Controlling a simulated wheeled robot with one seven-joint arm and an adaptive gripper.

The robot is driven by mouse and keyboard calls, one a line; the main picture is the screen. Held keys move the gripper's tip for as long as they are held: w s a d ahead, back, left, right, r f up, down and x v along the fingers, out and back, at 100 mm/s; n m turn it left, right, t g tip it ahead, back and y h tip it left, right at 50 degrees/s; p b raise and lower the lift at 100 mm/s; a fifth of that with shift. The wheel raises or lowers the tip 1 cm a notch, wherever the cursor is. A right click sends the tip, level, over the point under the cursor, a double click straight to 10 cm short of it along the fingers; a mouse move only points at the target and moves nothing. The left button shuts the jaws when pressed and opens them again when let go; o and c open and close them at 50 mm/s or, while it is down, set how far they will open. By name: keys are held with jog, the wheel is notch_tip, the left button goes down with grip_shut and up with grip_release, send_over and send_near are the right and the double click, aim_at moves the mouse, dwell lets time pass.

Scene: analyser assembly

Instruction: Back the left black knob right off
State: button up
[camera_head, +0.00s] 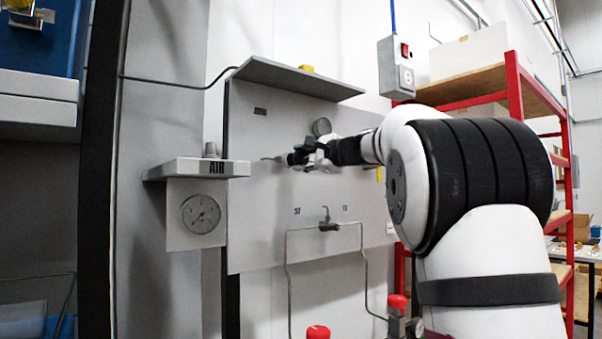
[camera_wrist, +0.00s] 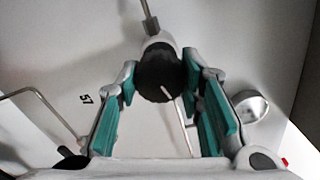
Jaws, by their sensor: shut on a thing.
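A round black knob (camera_wrist: 158,74) sits between the two teal-padded fingers of my gripper (camera_wrist: 160,82) in the wrist view. A pale grey body and a thin metal tube show beyond it, and a pale line crosses its lower right edge. My gripper is shut on this knob. In the head view my gripper (camera_head: 312,157) is at the upper part of the grey panel (camera_head: 262,190), with the black knob (camera_head: 296,158) at its left end. My fingers partly hide the knob there. I cannot tell whether its thread is still engaged.
A black fitting (camera_head: 328,226) with bent metal tubing is lower on the panel, between printed numbers. A shelf marked AIR (camera_head: 196,169) with a gauge (camera_head: 201,214) juts out at left. Red caps (camera_head: 318,332) stand below. A ledge (camera_head: 300,79) overhangs the panel.

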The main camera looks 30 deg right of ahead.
jog(key=n+b, duration=0.1)
jog(key=n, duration=0.1)
jog(key=n+b, duration=0.1)
jog(key=b, duration=0.1)
jog(key=shift+f+n, duration=0.2)
jog(key=shift+n, duration=0.2)
jog(key=n+b, duration=0.2)
jog(key=n, duration=0.1)
jog(key=shift+n, duration=0.3)
jog(key=n+b, duration=0.2)
jog(key=n, duration=0.1)
jog(key=shift+n, duration=0.3)
jog(key=shift+r+n+b, duration=0.1)
jog(key=shift+n+b, duration=0.9)
jog(key=shift+n, duration=0.8)
jog(key=o, duration=1.2)
jog(key=shift+c, duration=0.2)
jog(key=shift+r, duration=0.1)
